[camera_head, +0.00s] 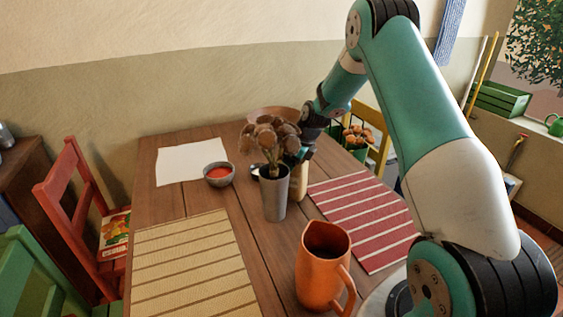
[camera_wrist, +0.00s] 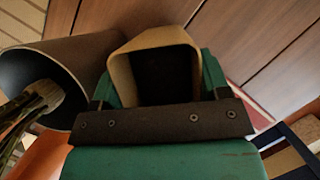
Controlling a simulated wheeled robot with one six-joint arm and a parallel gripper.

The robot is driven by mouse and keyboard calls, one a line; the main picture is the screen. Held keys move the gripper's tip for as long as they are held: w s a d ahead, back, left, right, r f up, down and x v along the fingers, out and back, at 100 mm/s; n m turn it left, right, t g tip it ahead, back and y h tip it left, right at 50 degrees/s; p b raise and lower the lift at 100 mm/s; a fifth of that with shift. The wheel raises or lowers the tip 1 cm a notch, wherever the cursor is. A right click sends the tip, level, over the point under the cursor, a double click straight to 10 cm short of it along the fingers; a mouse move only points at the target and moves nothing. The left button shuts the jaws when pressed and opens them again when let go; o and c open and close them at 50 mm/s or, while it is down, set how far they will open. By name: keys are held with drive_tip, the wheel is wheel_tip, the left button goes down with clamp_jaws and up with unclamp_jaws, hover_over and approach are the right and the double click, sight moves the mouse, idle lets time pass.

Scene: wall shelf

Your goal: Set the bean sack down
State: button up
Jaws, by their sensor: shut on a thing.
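The bean sack (camera_head: 299,183) is a small tan bag, mostly hidden behind the grey vase (camera_head: 274,198) of dried brown flowers in the head view. In the wrist view the sack (camera_wrist: 122,76) shows as an open tan rim with a dark inside, between the green fingers of my gripper (camera_wrist: 158,82). My gripper (camera_head: 304,152) is shut on it, just behind and right of the vase. The sack is upright at or close to the wooden table (camera_head: 190,205); I cannot tell whether its base touches.
The vase stands close beside the sack, also at left in the wrist view (camera_wrist: 85,50). An orange jug (camera_head: 320,275) stands in front. A red striped mat (camera_head: 362,215) lies right, a yellow one (camera_head: 190,265) front left. A bowl of red stuff (camera_head: 219,175) and white paper (camera_head: 190,163) lie left.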

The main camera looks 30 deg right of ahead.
drive_tip(key=shift+w+a+f+p, duration=0.2)
drive_tip(key=shift+w+a+f, duration=0.1)
drive_tip(key=shift+w+a, duration=0.25)
drive_tip(key=shift+w+a+f+p, duration=0.25)
drive_tip(key=shift+w+a, duration=0.1)
drive_tip(key=shift+w, duration=0.35)
drive_tip(key=shift+f, duration=0.1)
drive_tip(key=o, duration=1.1)
drive_tip(key=shift+f, duration=0.1)
drive_tip(key=shift+o, duration=0.8)
